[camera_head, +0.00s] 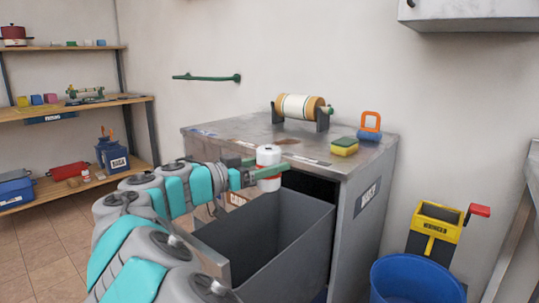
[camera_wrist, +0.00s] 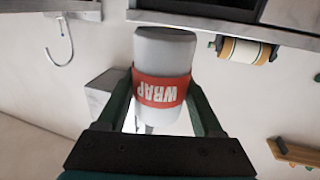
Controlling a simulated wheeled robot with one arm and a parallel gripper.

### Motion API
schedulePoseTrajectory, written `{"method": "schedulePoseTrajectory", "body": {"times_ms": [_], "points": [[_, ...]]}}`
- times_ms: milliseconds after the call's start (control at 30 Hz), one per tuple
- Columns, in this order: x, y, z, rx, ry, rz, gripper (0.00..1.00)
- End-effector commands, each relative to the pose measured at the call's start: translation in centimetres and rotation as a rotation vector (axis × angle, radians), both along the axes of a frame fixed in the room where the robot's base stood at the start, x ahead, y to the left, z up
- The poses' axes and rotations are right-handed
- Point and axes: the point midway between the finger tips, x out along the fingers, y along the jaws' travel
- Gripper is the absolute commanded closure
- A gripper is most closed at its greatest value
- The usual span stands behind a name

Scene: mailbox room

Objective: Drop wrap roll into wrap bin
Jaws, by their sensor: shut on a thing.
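A white wrap roll (camera_head: 268,158) with a red band is held upright in my gripper (camera_head: 262,174). In the wrist view the wrap roll (camera_wrist: 163,62) sits between the two green fingers (camera_wrist: 165,110), and its red band reads "WRAP" upside down. My gripper is shut on it. A large grey open bin (camera_head: 290,225) is pulled out of the grey cabinet below and beside the roll. The roll is above the bin's back left part. I cannot read a label that marks this as the wrap bin. The bin's floor is hidden.
The cabinet top (camera_head: 225,132) carries a roll dispenser (camera_head: 298,107), a yellow-green sponge (camera_head: 344,147) and an orange-handled blue tool (camera_head: 370,127). A blue bucket (camera_head: 415,280) with a yellow wringer (camera_head: 436,226) stands at right. Shelves (camera_head: 80,106) stand at left.

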Motion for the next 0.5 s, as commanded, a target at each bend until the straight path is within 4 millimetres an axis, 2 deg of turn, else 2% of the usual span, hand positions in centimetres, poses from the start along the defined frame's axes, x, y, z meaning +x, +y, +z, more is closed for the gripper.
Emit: {"method": "schedulePoseTrajectory", "body": {"times_ms": [367,400,500], "points": [[0.02,0.03,-0.51,0.001,-0.001,0.001,0.85],[0.02,0.02,-0.51,0.001,-0.001,0.001,0.30],[0.02,0.02,-0.52,0.001,-0.001,0.001,0.19]]}}
